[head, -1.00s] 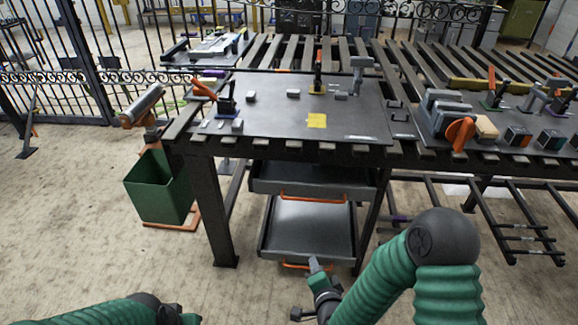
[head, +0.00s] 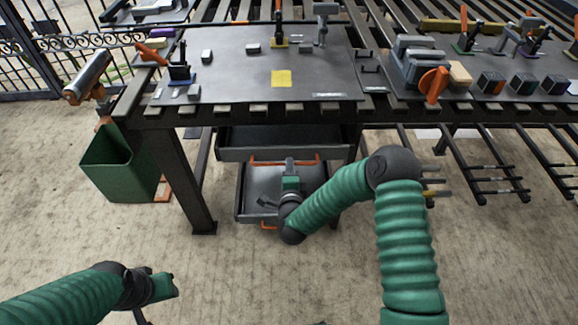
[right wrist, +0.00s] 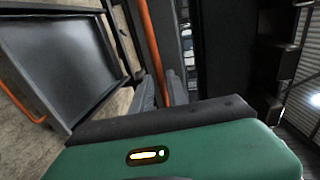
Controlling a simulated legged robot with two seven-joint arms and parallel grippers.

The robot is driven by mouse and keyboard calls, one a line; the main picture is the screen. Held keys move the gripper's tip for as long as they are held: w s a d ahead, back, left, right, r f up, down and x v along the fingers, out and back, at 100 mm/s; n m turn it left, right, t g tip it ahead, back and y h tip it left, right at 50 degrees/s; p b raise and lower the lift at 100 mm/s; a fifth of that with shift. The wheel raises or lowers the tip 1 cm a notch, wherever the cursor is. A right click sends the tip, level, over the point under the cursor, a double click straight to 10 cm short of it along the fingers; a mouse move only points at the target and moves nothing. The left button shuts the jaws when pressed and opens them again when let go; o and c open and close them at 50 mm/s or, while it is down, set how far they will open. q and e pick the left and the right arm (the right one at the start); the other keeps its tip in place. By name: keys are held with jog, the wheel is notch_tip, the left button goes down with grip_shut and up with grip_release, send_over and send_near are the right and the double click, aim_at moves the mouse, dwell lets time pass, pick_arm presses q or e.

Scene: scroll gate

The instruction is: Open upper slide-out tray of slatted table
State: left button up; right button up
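The slatted table (head: 130,108) has two grey trays under it. The upper tray (head: 240,154) shows its grey front, with an orange bar handle (head: 262,162) along it. The lower tray (head: 241,205) stands out further, and its inside shows. My right gripper (head: 289,163) is at the middle of the upper handle, pointing away. In the right wrist view the orange bar (right wrist: 150,45) runs down between its grey fingers (right wrist: 162,95); whether they clamp it is unclear. My left gripper (head: 170,286) is low at the left, away from the table; its fingers are unclear.
A green bin (head: 120,165) hangs left of the table leg (head: 182,180). The tabletop holds a dark board (head: 240,85) with clamps and a yellow square. Black racks (head: 485,180) stick out at the right. The floor in front is clear.

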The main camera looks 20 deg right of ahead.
jog(key=shift+x, duration=1.2)
jog(key=shift+a, duration=0.1)
grip_shut()
jog(key=shift+s+f, duration=0.1)
